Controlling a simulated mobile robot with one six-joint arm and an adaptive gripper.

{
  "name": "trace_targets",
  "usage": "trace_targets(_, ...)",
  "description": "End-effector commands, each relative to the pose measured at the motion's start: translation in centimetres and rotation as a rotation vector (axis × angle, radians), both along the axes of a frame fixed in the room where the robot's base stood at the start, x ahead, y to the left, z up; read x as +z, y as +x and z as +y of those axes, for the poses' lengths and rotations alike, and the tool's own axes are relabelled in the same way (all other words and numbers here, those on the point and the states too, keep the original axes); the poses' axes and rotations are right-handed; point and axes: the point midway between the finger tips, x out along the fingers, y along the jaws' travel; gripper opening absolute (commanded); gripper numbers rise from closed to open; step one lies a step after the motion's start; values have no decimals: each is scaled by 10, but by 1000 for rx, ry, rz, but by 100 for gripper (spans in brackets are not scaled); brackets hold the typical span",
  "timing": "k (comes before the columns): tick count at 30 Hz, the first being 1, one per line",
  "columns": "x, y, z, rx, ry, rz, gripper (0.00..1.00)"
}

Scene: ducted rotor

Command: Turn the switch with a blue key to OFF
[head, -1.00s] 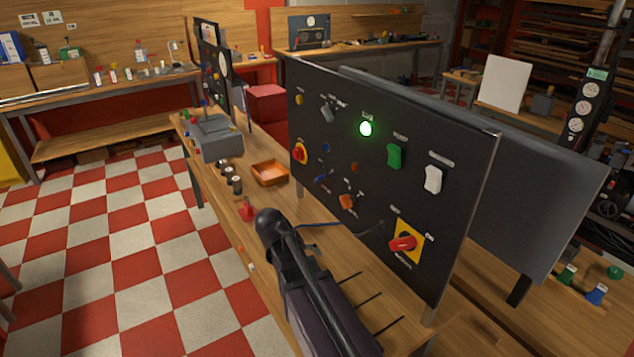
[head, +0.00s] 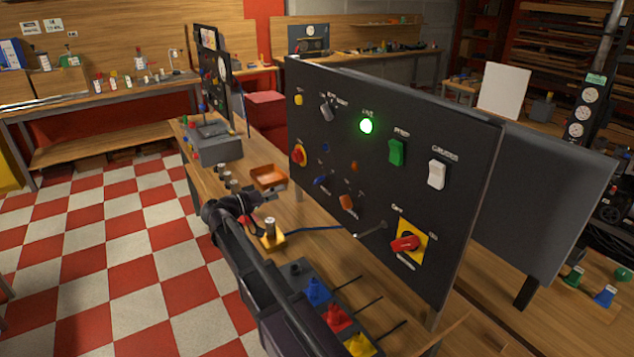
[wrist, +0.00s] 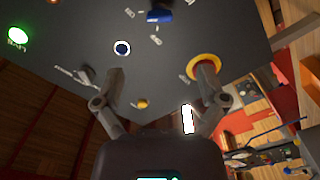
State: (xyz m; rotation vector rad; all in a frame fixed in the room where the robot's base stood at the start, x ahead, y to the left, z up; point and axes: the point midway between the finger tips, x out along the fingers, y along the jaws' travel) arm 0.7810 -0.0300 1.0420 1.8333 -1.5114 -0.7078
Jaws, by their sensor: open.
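The dark upright panel (head: 400,165) carries several controls. A blue handle (head: 321,181), probably the blue key, shows low on its left half; it also shows at the top edge of the wrist view (wrist: 160,17). Its labels and exact setting are too small to read. My gripper (head: 272,193) is in front of the panel's lower left, beyond the dark arm. In the wrist view my gripper (wrist: 161,75) is open and empty, its fingers spread toward the panel. The blue handle lies beyond the gap between the fingertips, apart from them.
A green lamp (head: 366,126) is lit. An orange tray (head: 268,177) and colored blocks (head: 335,317) occupy the bench. The checkered floor at left is clear.

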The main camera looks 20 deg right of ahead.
Motion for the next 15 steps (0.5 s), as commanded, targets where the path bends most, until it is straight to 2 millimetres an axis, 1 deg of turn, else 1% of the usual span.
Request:
trace_targets(10,1,0,1,2,-4,-2,91)
trace_targets(15,1,1,-3,1,-3,-2,91)
